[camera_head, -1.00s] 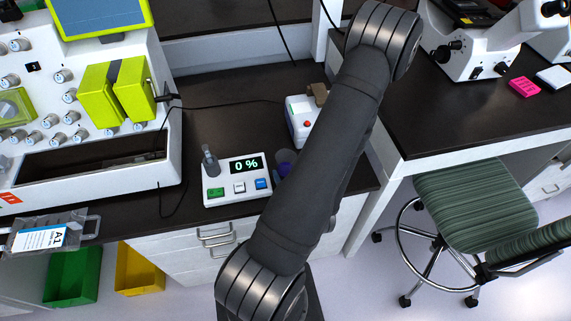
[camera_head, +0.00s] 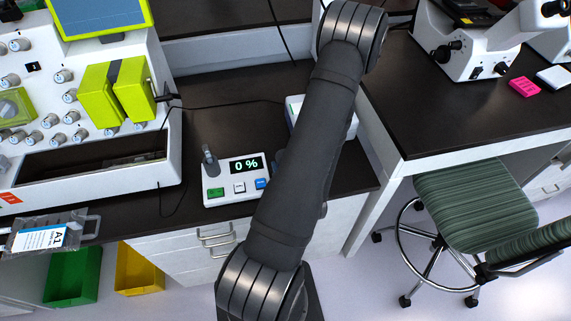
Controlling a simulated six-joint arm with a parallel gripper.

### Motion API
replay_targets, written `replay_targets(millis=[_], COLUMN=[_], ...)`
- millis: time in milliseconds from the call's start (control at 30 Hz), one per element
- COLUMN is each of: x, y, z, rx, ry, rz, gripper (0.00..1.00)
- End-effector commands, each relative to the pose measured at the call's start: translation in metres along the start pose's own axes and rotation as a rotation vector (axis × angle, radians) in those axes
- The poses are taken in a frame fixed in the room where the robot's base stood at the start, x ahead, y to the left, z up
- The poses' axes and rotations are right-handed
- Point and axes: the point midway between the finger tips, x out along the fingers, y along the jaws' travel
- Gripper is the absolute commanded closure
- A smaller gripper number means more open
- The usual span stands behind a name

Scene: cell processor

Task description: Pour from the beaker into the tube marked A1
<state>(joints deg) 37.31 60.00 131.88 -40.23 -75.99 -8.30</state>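A card marked A1 (camera_head: 40,239) lies at the left front edge of the bench, on a clear holder or pouch (camera_head: 88,230). I cannot make out a separate tube there. No beaker shows in this view. My own arm runs up the middle of the picture and covers part of the bench. My gripper does not show, so I cannot see what it holds.
A large white machine (camera_head: 100,178) stands left. A green chair (camera_head: 460,205) stands right.

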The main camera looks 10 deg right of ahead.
Motion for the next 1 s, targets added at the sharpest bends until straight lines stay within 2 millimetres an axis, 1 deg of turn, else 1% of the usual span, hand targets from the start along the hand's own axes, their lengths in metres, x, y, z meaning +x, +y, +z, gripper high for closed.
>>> replay_targets(millis=[167,500,833,867,900,967,1000], x=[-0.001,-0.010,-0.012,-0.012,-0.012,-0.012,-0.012], y=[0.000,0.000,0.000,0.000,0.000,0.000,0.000], z=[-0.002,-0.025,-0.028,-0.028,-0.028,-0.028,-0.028], rx=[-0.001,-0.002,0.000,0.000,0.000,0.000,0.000], ry=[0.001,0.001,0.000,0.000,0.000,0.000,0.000], rz=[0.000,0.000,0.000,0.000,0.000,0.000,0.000], gripper=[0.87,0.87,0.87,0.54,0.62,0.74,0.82])
